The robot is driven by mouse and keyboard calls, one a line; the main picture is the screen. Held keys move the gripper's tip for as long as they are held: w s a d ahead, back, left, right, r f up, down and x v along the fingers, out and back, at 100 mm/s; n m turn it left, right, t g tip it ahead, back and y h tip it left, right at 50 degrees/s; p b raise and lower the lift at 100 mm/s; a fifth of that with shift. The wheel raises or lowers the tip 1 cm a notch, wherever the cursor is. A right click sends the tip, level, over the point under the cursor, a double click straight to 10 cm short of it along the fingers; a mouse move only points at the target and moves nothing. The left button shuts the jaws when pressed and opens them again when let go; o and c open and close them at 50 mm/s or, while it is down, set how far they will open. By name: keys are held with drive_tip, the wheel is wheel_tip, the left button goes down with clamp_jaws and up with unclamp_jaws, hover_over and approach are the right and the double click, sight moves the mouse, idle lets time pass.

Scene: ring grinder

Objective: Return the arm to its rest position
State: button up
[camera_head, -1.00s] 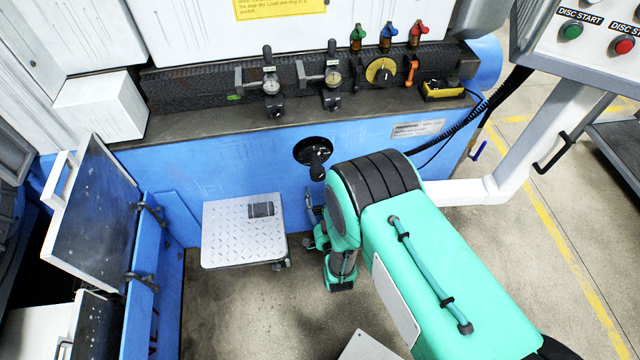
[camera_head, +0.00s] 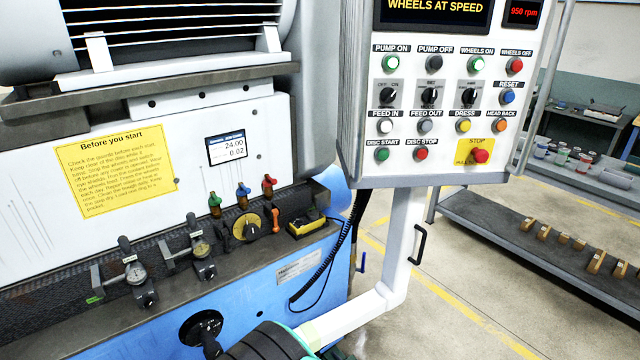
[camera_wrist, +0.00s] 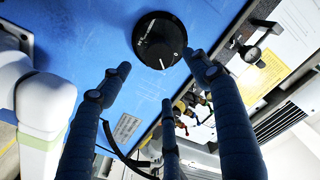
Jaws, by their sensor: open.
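My gripper (camera_wrist: 160,75) shows in the wrist view with its dark blue fingers spread apart and nothing between them. Beyond the fingertips is a black round knob (camera_wrist: 160,40) on the blue machine front; I cannot tell the exact gap to it. In the head view the same black knob (camera_head: 201,328) is near the bottom edge. Only a dark, ribbed part of my arm (camera_head: 262,345) with a teal edge shows there, just right of the knob.
A control panel (camera_head: 440,110) reads WHEELS AT SPEED and 950 rpm. Its white support arm (camera_head: 360,312) reaches down beside my arm. Two dial gauges (camera_head: 135,272) and coloured valves (camera_head: 242,195) sit on the machine ledge. A shelf (camera_head: 520,240) with wooden blocks stands right, past open floor.

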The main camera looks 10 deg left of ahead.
drive_tip(key=w+d+r+m+h, duration=0.1)
drive_tip(key=w+d+r+h, duration=0.1)
drive_tip(key=w+r, duration=0.55)
drive_tip(key=w+d+r+m+h, duration=0.1)
drive_tip(key=w+d+r+h, duration=0.15)
drive_tip(key=w+r, duration=0.5)
drive_tip(key=w+d+r+g+h, duration=0.1)
drive_tip(key=w+d+r, duration=0.2)
drive_tip(key=d+r, duration=0.45)
drive_tip(key=w+d+r+g+h, duration=0.1)
drive_tip(key=w+d+r+h, duration=0.1)
drive_tip(key=d+r, duration=0.55)
drive_tip(key=s+d+r+m+g+h, duration=0.1)
drive_tip(key=s+d+r, duration=0.45)
drive_tip(key=d, duration=0.45)
drive_tip(key=s+d+r+m+g+h, duration=0.15)
drive_tip(key=s+d+r, duration=0.35)
drive_tip(key=d, duration=0.5)
drive_tip(key=s+d+r+g+h, duration=0.1)
drive_tip(key=s+d+r, duration=0.1)
drive_tip(key=s+d, duration=0.5)
drive_tip(key=s+d+r+g+h, duration=0.1)
drive_tip(key=s+d, duration=0.6)
drive_tip(key=s, duration=0.8)
drive_tip(key=shift+s+d+r+m+g+h, duration=0.25)
drive_tip(key=shift+r+m+g+h, duration=0.15)
drive_tip(key=shift+r, duration=0.4)
